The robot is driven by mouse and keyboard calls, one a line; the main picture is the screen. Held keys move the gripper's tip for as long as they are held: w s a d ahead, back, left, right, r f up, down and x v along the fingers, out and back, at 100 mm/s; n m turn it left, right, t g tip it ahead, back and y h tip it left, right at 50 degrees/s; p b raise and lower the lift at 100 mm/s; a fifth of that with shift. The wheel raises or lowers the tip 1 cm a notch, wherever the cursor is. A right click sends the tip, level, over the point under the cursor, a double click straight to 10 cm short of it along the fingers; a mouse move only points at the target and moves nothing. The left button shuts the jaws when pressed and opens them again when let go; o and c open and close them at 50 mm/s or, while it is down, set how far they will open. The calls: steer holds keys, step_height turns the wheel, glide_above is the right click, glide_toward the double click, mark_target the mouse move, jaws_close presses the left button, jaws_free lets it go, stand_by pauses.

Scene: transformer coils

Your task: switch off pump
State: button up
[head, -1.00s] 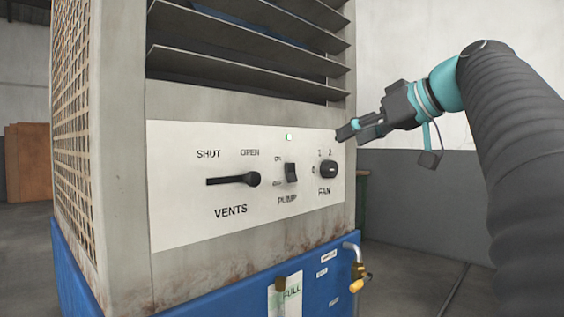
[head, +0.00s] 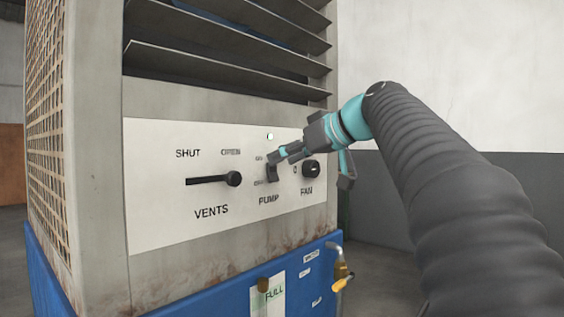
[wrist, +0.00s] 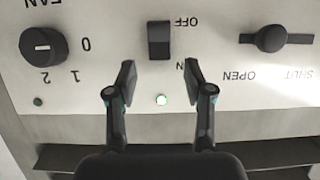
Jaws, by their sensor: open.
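The pump switch (head: 271,172) is a black rocker on the white panel, above the word PUMP and between ON and OFF marks. It shows upside down in the wrist view (wrist: 159,40), with OFF at its upper end and ON at its lower end. A small lamp (wrist: 161,100) near the ON end glows pale green; it also shows in the head view (head: 269,136). My gripper (wrist: 160,72) is open and empty, its two fingertips apart just off the ON end of the switch. In the head view the fingers (head: 279,158) partly cover the switch's top. Contact cannot be told.
The vents slider (head: 234,179) has its knob at the OPEN end. The fan knob (head: 311,169) is right of the switch, close to my gripper. Metal louvres (head: 220,65) jut out above the panel. A brass tap (head: 342,270) sticks out below right.

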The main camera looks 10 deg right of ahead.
mark_target(274, 169)
steer(key=shift+x, duration=1.3)
steer(key=shift+c, duration=0.2)
jaws_close()
steer(key=f+b, duration=0.1)
steer(key=b, duration=0.2)
steer(key=shift+d, duration=0.1)
steer(key=t+b, duration=0.1)
steer(key=b, duration=0.1)
steer(key=y+b, duration=0.1)
steer(key=b, duration=0.1)
steer(key=t+b, duration=0.1)
steer(key=b, duration=0.1)
steer(key=shift+s+d+f+t+y, duration=0.15)
steer(key=shift+s+f+t+y, duration=0.15)
steer(key=shift+f+y, duration=0.1)
steer(key=shift+d+r+t+y, duration=0.1)
steer(key=shift+r+t+y, duration=0.15)
steer(key=shift+t+y, duration=0.3)
steer(key=shift+o, duration=0.2)
jaws_free()
